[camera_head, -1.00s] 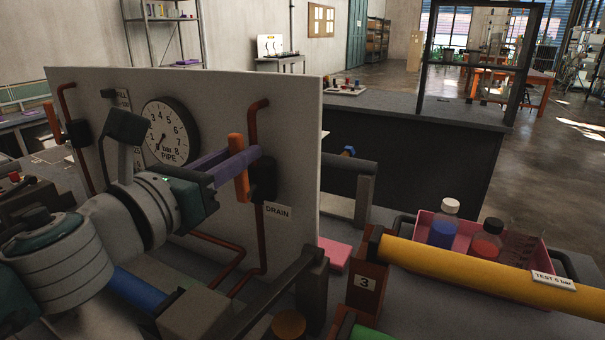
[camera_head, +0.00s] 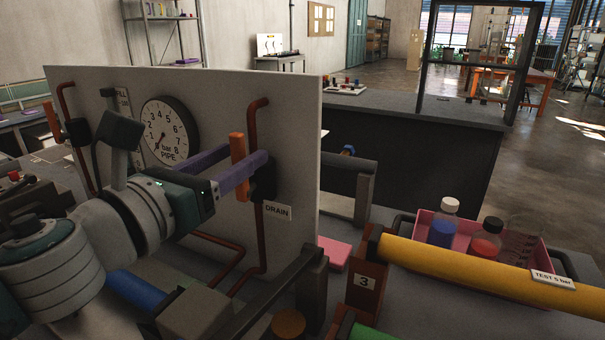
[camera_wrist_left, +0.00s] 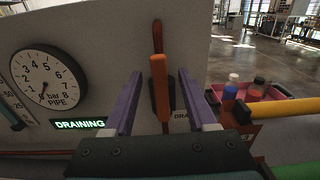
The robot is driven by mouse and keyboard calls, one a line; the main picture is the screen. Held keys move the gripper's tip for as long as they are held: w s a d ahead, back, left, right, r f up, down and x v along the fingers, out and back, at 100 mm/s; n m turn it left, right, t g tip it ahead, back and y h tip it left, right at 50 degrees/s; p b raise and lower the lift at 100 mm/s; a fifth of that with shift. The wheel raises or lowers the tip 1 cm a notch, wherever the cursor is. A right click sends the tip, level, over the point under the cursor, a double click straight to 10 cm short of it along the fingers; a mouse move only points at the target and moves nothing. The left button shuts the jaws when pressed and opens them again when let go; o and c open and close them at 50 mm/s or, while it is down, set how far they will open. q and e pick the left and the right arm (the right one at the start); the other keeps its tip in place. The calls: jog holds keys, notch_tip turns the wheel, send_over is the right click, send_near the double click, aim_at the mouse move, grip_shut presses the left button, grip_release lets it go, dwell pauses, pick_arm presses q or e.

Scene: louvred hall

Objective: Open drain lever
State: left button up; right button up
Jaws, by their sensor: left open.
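The orange drain lever (camera_head: 237,148) stands upright at a black valve body (camera_head: 263,178) on the white panel, above the DRAIN label (camera_head: 278,211). My left gripper (camera_head: 248,166) is open, its purple fingers reaching to the panel on either side of the lever. In the left wrist view the lever (camera_wrist_left: 159,80) stands between the spread fingers, with a gap on each side. A green lit sign (camera_wrist_left: 80,124) there reads DRAINING. My right gripper is not in view.
The pipe gauge (camera_head: 168,130) is left of the lever, its needle low near zero. Red pipes (camera_head: 258,105) run along the panel. A yellow tube (camera_head: 470,270) and a pink tray (camera_head: 465,222) with bottles stand at the right. Another orange lever (camera_head: 52,118) is at the far left.

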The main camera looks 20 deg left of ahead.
pick_arm(q)
jog(key=s, duration=0.6)
jog(key=shift+a+b, duration=0.2)
jog(key=shift+b, duration=0.15)
jog(key=shift+s, duration=0.1)
